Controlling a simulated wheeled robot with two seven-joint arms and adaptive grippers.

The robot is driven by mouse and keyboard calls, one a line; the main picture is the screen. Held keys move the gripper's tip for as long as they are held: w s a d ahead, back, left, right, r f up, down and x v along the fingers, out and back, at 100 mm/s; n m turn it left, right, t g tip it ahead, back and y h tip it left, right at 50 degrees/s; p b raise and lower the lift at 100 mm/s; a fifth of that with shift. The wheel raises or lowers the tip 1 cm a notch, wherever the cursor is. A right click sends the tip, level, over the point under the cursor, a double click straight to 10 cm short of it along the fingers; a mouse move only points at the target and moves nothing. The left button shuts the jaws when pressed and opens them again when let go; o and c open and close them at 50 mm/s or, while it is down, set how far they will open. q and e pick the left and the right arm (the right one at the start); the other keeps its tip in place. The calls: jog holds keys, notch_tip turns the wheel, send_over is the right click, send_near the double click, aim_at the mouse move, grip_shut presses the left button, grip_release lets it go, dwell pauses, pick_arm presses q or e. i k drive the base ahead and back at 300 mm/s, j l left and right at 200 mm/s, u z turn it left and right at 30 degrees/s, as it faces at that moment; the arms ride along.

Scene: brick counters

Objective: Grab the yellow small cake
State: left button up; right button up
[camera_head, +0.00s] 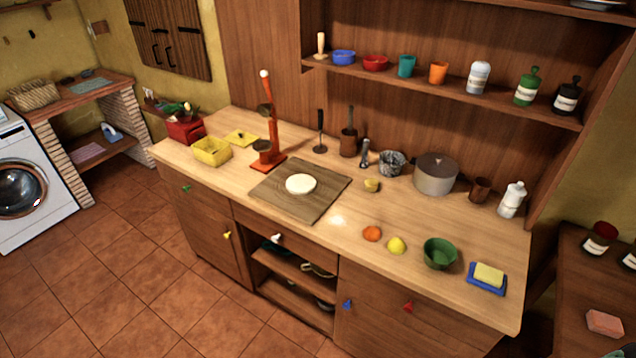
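A small yellow block (488,274), which may be the yellow small cake, lies on a blue tray (486,291) at the right front of the wooden counter. A smaller yellowish piece (371,185) lies farther back, in front of a grey speckled mortar. A round yellow lemon-like thing (396,245) lies left of a green bowl (440,253). Which of these is the cake cannot be told for certain. Neither gripper is in view.
A cutting board (269,194) with a white round piece lies mid-counter. An orange stand (271,163), a yellow basket (212,151) and a pot (435,175) stand around it. An orange fruit (372,233) lies near the front edge. A shelf (450,89) overhangs the back.

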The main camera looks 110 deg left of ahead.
aim_at(372, 184)
jog(key=u, duration=2.25)
